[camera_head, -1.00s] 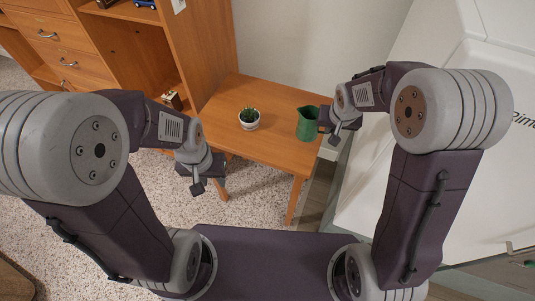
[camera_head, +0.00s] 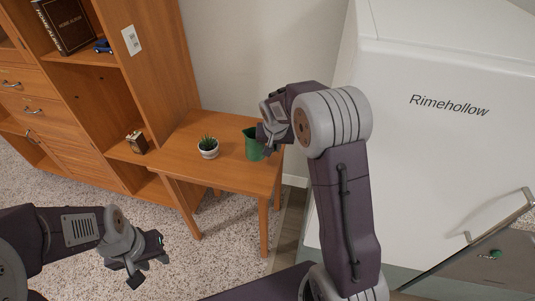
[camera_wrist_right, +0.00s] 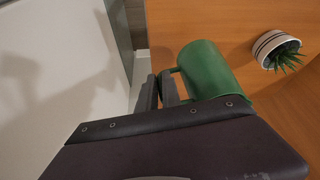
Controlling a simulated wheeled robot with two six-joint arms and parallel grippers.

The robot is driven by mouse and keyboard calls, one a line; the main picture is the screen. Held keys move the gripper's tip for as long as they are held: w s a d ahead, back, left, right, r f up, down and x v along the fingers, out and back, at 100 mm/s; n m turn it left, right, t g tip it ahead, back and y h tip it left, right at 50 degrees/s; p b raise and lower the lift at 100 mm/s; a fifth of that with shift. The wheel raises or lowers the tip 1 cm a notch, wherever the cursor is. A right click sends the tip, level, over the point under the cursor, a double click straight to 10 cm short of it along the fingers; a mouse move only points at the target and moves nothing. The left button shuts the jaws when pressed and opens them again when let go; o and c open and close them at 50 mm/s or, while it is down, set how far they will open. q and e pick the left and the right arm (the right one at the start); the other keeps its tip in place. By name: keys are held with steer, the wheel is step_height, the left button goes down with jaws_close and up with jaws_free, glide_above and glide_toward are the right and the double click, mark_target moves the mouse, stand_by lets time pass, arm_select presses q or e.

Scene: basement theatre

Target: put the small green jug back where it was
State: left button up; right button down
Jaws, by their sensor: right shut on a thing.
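The small green jug (camera_head: 252,146) is upright at the right end of the small wooden table (camera_head: 222,174). I cannot tell whether its base touches the tabletop. My right gripper (camera_head: 266,140) is at the jug's right side, shut on it. In the right wrist view the jug (camera_wrist_right: 205,70) shows beside the fingers (camera_wrist_right: 168,90), which close at its handle side; the handle is mostly hidden. My left gripper (camera_head: 150,268) is open and empty, low over the carpet at the lower left.
A potted succulent (camera_head: 208,148) stands on the table left of the jug. A white fridge (camera_head: 430,130) stands close on the right. The table's front middle is clear.

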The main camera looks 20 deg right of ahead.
steer(key=w+f, duration=0.1)
steer(key=f, duration=0.1)
steer(key=w+f, duration=0.1)
steer(key=f, duration=0.1)
steer(key=w+f, duration=0.1)
steer(key=f, duration=0.1)
steer(key=shift+w+a+b, duration=0.3)
steer(key=shift+b, duration=0.1)
steer(key=shift+s, duration=0.1)
steer(key=shift+f, duration=0.2)
steer(key=c, duration=1.5)
jaws_free()
steer(key=shift+c, duration=0.2)
steer(key=shift+r, duration=0.1)
